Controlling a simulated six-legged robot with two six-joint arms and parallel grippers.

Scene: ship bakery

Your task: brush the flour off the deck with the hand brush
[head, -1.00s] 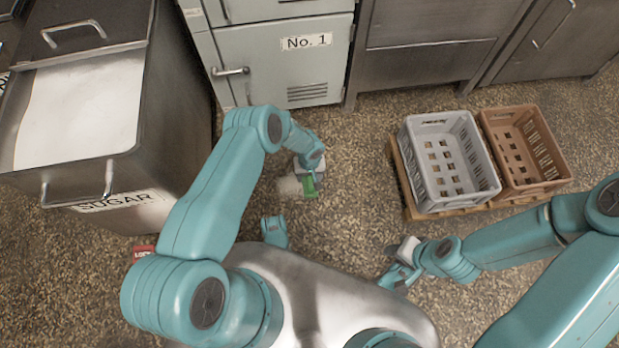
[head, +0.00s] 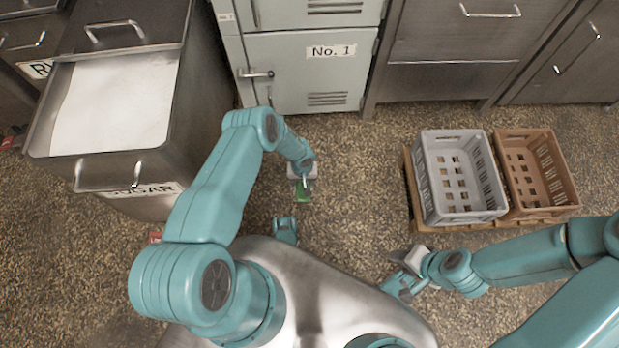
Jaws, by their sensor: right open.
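The hand brush (head: 303,193) shows as a small green piece at the end of my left gripper (head: 302,182). The gripper is shut on it, low over the speckled deck (head: 350,185) in front of the No. 1 locker. The brush's bristles are hidden, and I cannot tell whether they touch the deck. No pale flour patch shows clearly on the deck now; the gripper and arm cover part of that spot. My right gripper (head: 400,284) is open and empty, in front of my body and well to the right of the brush.
A grey crate (head: 483,212) and a brown crate (head: 553,205) stand on a wooden pallet (head: 412,192) at the right. A steel sugar bin (head: 150,206) stands at the left. The No. 1 locker (head: 300,75) and steel cabinets (head: 440,80) line the back. Deck between is clear.

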